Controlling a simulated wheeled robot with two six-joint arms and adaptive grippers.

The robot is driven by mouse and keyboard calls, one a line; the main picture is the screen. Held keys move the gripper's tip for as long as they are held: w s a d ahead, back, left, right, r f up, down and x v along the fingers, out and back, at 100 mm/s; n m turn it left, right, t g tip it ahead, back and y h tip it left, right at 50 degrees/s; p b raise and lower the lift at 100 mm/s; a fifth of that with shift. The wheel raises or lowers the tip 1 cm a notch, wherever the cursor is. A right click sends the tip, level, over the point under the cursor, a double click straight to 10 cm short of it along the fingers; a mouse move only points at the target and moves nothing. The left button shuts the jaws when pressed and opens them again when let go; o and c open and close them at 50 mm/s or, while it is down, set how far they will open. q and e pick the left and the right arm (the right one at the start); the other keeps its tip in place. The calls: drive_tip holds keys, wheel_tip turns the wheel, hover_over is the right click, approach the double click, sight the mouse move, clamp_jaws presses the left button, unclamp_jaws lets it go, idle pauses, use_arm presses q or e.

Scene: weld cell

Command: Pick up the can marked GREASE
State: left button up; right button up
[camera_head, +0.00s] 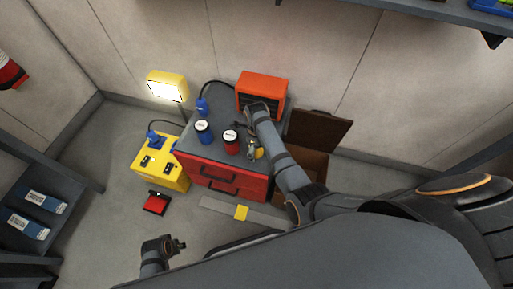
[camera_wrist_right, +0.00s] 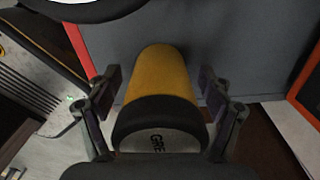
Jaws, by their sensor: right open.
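The can marked GREASE is yellow with a black band; in the right wrist view the yellow can (camera_wrist_right: 162,75) lies between the two fingers, and the letters "GRE" show on its pale end.
A blue can (camera_head: 204,132) and a red can (camera_head: 231,142) stand left of the yellow can on the grey-topped red cabinet (camera_head: 212,171). An orange box (camera_head: 262,90) stands behind. An open brown box (camera_head: 314,161) is at right. A lit yellow lamp (camera_head: 167,87) stands left.

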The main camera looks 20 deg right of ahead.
drive_tip(key=c, duration=1.3)
drive_tip(key=shift+c, duration=0.2)
drive_tip(key=shift+r, duration=0.1)
